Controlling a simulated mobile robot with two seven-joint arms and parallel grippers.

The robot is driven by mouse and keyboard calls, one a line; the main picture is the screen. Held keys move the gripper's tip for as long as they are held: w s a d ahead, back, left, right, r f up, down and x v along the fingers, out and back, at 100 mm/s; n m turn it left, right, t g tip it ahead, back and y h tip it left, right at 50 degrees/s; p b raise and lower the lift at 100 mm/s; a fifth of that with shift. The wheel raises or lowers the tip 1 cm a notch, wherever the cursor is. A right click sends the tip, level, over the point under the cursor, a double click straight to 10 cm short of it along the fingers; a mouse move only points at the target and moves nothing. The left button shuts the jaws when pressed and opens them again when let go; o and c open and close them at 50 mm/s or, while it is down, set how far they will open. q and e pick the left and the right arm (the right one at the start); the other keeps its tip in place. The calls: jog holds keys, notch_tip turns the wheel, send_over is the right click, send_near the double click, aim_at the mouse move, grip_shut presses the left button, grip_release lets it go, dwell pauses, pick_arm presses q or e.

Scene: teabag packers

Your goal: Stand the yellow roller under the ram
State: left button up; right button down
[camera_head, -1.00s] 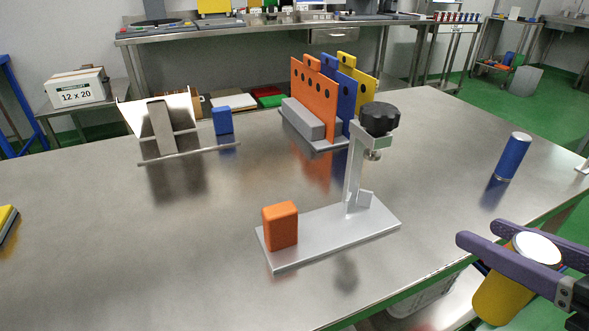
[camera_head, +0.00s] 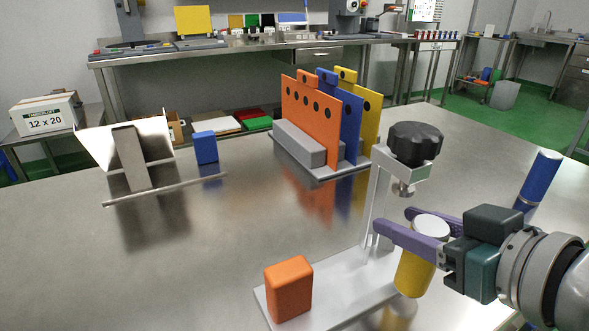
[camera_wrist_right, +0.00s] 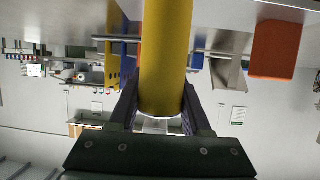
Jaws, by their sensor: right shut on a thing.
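The yellow roller (camera_head: 415,272) is a yellow cylinder with a white top. My right gripper (camera_head: 408,232) is shut on it near its top and holds it roughly upright, slightly tilted. The roller also fills the middle of the right wrist view (camera_wrist_right: 166,60). The ram (camera_head: 405,188) hangs below a black knob (camera_head: 416,143) on a grey press stand with a flat base plate (camera_head: 345,285). In the head view the roller is just right of the post, lower than the ram and in front of the base's right end. I cannot tell whether it touches the base. My left gripper is not in view.
An orange block (camera_head: 289,288) stands on the base's left end. Behind are a rack of orange, blue and yellow plates (camera_head: 318,115), a blue block (camera_head: 205,147) and a metal holder (camera_head: 130,160). The table's left middle is clear.

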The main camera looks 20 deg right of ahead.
aim_at(380, 205)
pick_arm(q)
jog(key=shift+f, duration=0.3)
pick_arm(e)
jog(key=w, duration=0.5)
pick_arm(q)
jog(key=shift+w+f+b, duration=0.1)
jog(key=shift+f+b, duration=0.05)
jog(key=shift+b, duration=0.25)
pick_arm(e)
jog(key=shift+f, duration=0.3)
jog(key=shift+a, duration=0.1)
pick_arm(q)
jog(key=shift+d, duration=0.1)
pick_arm(e)
jog(key=shift+f, duration=0.1)
jog(key=shift+c, duration=1.8)
grip_release()
